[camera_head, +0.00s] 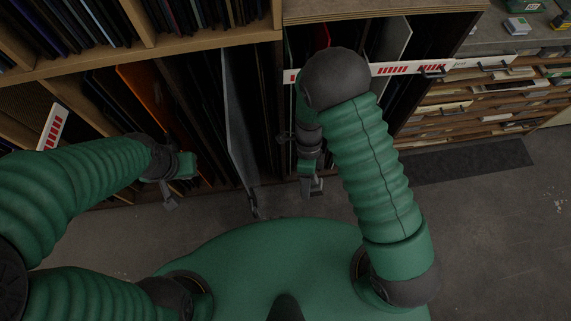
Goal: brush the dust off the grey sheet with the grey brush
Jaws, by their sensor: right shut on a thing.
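The grey sheet (239,120) stands upright on edge, partly out of a slot of the wooden rack, in the middle of the head view. My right gripper (312,191) points down to the right of the sheet, apart from it. It is shut on a small greyish thing, which looks like the grey brush (319,184); little of it shows. My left gripper (171,203) hangs to the left of the sheet, apart from it. Its fingers are small and dark, and I cannot tell whether they are open. Dust on the sheet cannot be made out.
The wooden rack (200,48) holds several upright sheets, including an orange one (145,100). A white rail with red marks (395,69) crosses the right bay behind my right arm. Flat drawers (480,98) stand at the right. A dark mat (470,162) lies on open floor.

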